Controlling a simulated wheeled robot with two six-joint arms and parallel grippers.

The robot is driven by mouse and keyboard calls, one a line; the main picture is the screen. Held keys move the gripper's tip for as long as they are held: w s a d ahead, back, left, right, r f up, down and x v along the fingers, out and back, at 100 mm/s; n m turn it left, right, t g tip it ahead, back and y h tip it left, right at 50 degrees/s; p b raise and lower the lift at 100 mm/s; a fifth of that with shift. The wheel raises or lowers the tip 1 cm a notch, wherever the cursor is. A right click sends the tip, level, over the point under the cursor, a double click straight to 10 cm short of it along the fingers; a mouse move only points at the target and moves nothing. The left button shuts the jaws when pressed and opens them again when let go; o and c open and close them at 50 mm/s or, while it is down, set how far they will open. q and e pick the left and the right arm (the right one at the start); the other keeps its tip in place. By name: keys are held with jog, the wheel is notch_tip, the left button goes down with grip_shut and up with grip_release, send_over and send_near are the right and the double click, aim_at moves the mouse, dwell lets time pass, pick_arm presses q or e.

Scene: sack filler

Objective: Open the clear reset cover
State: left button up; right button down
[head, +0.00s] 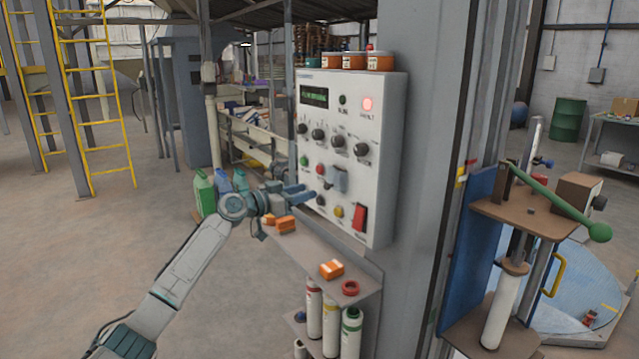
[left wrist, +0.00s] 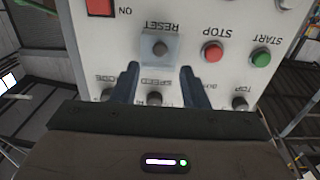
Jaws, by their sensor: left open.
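The clear reset cover (head: 338,178) is a small bluish see-through box on the front of the white control panel (head: 385,150). In the left wrist view, which is upside down, the cover (left wrist: 147,52) appears to lie over a dark button beside the RESET label. My left gripper (head: 308,194) is open and empty in front of the panel, just left of the cover in the head view. In the left wrist view its two blue fingers (left wrist: 160,68) point at the panel, with the cover ahead between them; contact cannot be told. My right gripper is not in view.
A red stop button (left wrist: 212,52) and green start button (left wrist: 260,58) sit beside the cover, with a red switch (head: 359,217) lower right. Below the panel, a shelf (head: 310,262) holds orange boxes and a red ring. Bottles (head: 204,193) stand left. A green-handled lever (head: 560,205) stands right.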

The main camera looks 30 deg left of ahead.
aim_at(325, 187)
pick_arm(q)
jog(key=p+x, duration=0.2)
jog(key=x, duration=0.3)
jog(key=shift+r, duration=0.1)
jog(key=shift+w+d, duration=0.2)
jog(key=shift+w, duration=0.2)
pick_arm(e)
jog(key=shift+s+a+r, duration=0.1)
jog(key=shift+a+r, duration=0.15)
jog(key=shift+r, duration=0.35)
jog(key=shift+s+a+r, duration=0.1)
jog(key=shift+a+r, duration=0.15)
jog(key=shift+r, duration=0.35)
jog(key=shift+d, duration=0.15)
pick_arm(q)
grip_shut()
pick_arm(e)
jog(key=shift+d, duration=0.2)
